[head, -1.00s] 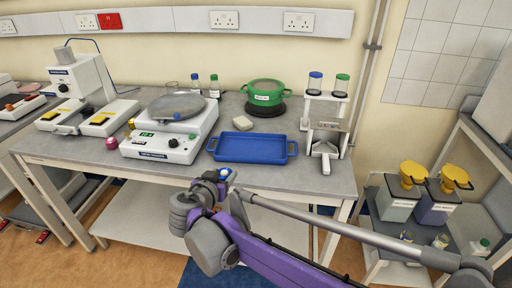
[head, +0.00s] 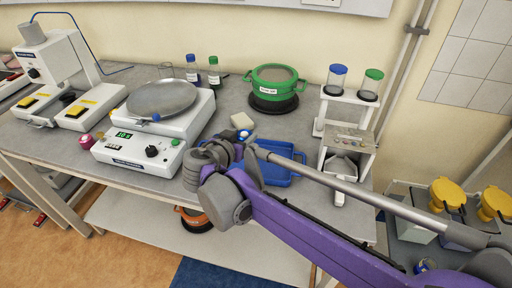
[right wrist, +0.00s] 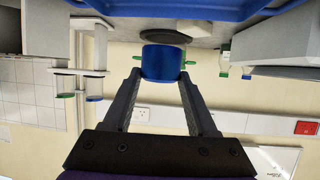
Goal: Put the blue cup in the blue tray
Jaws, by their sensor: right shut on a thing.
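In the right wrist view, which is upside down, the blue cup (right wrist: 162,62) is between the two dark fingers of my right gripper (right wrist: 161,76), shut on its sides. The blue tray (right wrist: 190,10) spans that view's top edge, with a gap between it and the cup. In the head view the blue tray (head: 280,176) lies on the bench, partly hidden by my right arm. My right gripper (head: 243,142) is over the tray's left end, mostly hidden by its own wrist; the cup is not clear there. My left gripper is not in view.
A balance with a round pan (head: 162,97) stands left of the tray. A green pot (head: 275,82) sits on a dark plate behind it. A white stand (head: 346,110) with two capped vials is at the right. A pale block (head: 241,120) lies just behind the gripper.

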